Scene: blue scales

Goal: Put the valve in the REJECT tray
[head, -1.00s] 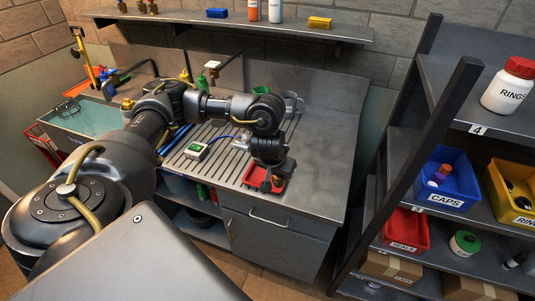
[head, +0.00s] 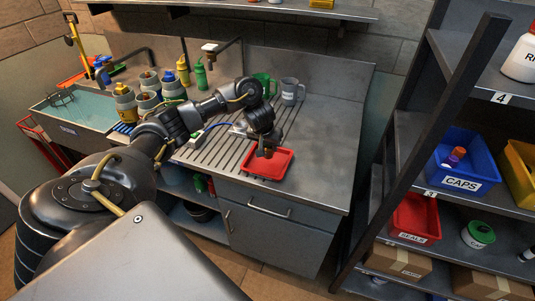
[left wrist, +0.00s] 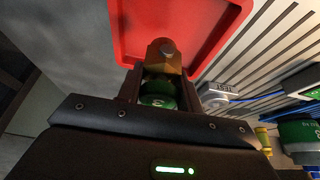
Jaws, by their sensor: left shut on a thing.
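The valve, a brass piece (left wrist: 163,55) with a green part, is held between the fingers of my left gripper (left wrist: 160,88). In the head view my left gripper (head: 267,150) points down over the back part of the red tray (head: 281,174) on the steel counter. The tray also shows in the left wrist view (left wrist: 126,25), in front of the valve's brass end. I cannot tell whether the valve touches the tray, and no label on the tray is readable. My right gripper is not in view.
A ribbed drainboard (head: 212,157) with a small device lies left of the tray. A grey mug (head: 290,92) and a green mug (head: 262,84) stand behind. Several bottles stand by the sink (head: 85,112). A shelf rack (head: 440,110) with bins stands right. The counter right of the tray is clear.

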